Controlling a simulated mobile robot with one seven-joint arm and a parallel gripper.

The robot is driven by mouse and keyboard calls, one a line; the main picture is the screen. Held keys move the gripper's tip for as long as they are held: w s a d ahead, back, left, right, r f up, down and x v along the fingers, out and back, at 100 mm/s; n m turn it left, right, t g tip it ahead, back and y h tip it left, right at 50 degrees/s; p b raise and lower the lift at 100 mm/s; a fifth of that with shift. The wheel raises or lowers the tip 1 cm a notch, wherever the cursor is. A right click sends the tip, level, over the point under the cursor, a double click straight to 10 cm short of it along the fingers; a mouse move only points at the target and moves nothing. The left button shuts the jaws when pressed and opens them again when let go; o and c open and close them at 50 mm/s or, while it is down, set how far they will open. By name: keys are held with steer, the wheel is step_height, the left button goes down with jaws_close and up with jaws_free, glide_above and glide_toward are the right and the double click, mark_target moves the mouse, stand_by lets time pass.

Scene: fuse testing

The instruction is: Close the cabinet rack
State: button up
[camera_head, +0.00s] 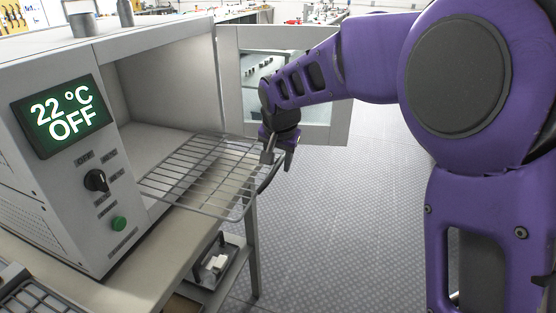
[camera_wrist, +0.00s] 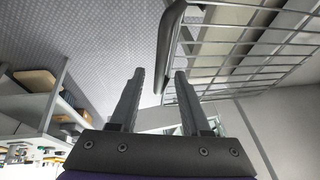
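The wire cabinet rack (camera_head: 205,172) is pulled part way out of the open grey cabinet (camera_head: 165,88). Its grid also shows at the upper right of the wrist view (camera_wrist: 235,72). A dark handle (camera_wrist: 171,40) runs along the rack's outer edge; in the head view it is partly hidden by my gripper. My gripper (camera_head: 278,160) is at the rack's outer right edge, pointing down. In the wrist view its two fingers (camera_wrist: 159,75) are apart, with the handle's lower end showing between the tips. I cannot tell whether they touch it.
The cabinet door (camera_head: 226,60) with its window stands swung open behind my arm. The cabinet's front panel has a display (camera_head: 62,115) reading 22 °C OFF, a black knob (camera_head: 96,181) and a green button (camera_head: 119,223). The patterned floor (camera_head: 345,215) right of the rack is clear.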

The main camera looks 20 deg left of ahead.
jaws_close()
stand_by(1.3)
